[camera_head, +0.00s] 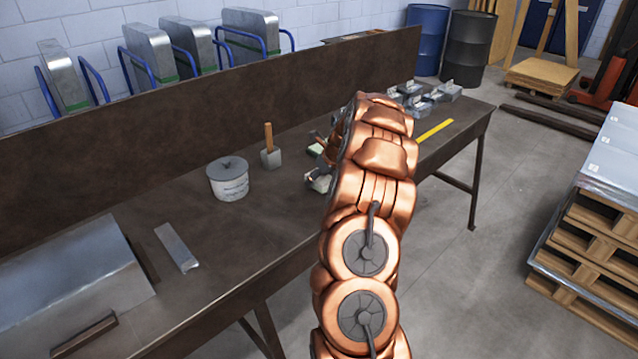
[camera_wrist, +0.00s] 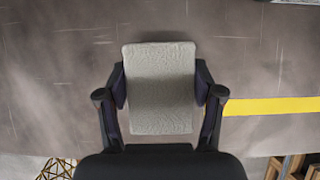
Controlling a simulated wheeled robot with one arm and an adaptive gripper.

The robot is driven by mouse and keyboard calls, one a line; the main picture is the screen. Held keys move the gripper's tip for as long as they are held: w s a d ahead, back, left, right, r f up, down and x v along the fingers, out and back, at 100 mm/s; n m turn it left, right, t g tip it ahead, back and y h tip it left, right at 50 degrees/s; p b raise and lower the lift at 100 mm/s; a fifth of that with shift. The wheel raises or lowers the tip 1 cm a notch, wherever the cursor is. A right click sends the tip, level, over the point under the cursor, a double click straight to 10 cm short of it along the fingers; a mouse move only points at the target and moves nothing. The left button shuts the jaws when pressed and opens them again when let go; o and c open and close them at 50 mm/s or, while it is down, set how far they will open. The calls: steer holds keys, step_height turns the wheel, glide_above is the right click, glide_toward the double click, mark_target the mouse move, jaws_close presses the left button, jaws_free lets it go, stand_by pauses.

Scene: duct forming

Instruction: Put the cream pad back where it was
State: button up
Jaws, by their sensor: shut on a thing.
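The cream pad (camera_wrist: 160,85), a pale rectangular block with a rough woven-looking face, is in the middle of the wrist view. My gripper (camera_wrist: 160,90) is shut on it, with one dark finger against each long side. The pad is over the brown workbench (camera_wrist: 60,90); I cannot tell whether it touches the top. In the head view my arm hides most of the gripper and the pad.
A yellow strip (camera_head: 435,131) lies on the bench to the right, with several grey metal pieces (camera_head: 440,92) behind it. A white tub (camera_head: 228,180), a wooden-handled tool (camera_head: 270,150) and a grey metal bar (camera_head: 177,247) are to the left. Bare bench lies between them.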

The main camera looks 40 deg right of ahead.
steer(key=shift+f, duration=1.25)
steer(key=o, duration=1.6)
steer(key=shift+f, duration=0.1)
